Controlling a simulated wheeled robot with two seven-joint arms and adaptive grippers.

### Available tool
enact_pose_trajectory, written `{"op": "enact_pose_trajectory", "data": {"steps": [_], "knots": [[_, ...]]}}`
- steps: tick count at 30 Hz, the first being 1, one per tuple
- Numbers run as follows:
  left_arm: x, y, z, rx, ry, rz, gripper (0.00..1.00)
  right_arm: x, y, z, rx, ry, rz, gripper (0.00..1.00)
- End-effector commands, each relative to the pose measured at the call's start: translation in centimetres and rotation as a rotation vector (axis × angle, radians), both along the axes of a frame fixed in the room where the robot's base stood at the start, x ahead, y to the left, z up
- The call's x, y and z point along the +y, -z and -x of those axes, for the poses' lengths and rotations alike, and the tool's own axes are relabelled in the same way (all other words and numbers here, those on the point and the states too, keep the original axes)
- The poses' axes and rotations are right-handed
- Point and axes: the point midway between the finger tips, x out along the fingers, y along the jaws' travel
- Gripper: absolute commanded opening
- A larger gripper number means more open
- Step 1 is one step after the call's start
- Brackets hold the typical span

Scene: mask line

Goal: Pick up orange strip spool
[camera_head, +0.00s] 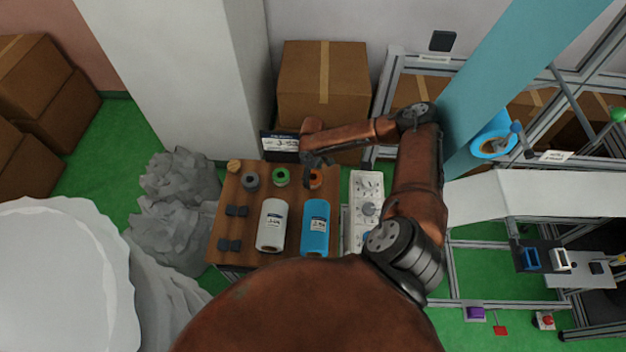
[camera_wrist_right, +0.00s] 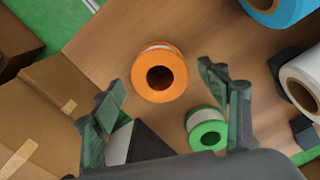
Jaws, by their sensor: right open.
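The orange strip spool (camera_wrist_right: 160,73) stands on the wooden table, with its dark centre hole facing up in the right wrist view. In the head view the spool (camera_head: 316,178) is partly hidden by my right gripper (camera_head: 313,170). In the right wrist view my right gripper (camera_wrist_right: 167,98) is open and empty, its two fingers spread to either side below the spool. The spool lies ahead of the fingertips, apart from them. My left gripper is in neither view.
A green spool (camera_wrist_right: 207,129) stands close to the right finger, and a grey spool (camera_head: 250,181) is farther left. White (camera_head: 272,225) and blue (camera_head: 315,228) rolls lie nearer on the table (camera_head: 228,218). A dark sign (camera_head: 279,143) and cardboard box (camera_head: 322,85) are behind.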

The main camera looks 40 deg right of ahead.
Motion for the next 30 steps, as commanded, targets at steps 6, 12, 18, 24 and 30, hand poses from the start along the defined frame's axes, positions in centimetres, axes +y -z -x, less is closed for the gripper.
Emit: {"op": "enact_pose_trajectory", "data": {"steps": [6,12,18,24,30], "knots": [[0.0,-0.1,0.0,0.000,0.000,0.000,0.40,-0.1,2.3,0.0,-0.001,0.000,0.001,0.69],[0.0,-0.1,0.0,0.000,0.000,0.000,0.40,0.0,2.5,0.0,-0.001,0.000,0.001,0.69],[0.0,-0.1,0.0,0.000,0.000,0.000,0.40,0.0,2.4,0.0,-0.001,0.000,0.001,0.58],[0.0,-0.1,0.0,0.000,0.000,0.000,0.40,0.0,2.4,0.0,-0.001,0.000,0.001,0.44],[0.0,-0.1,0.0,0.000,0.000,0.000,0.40,0.0,2.4,0.0,-0.001,0.000,0.001,0.30]]}}
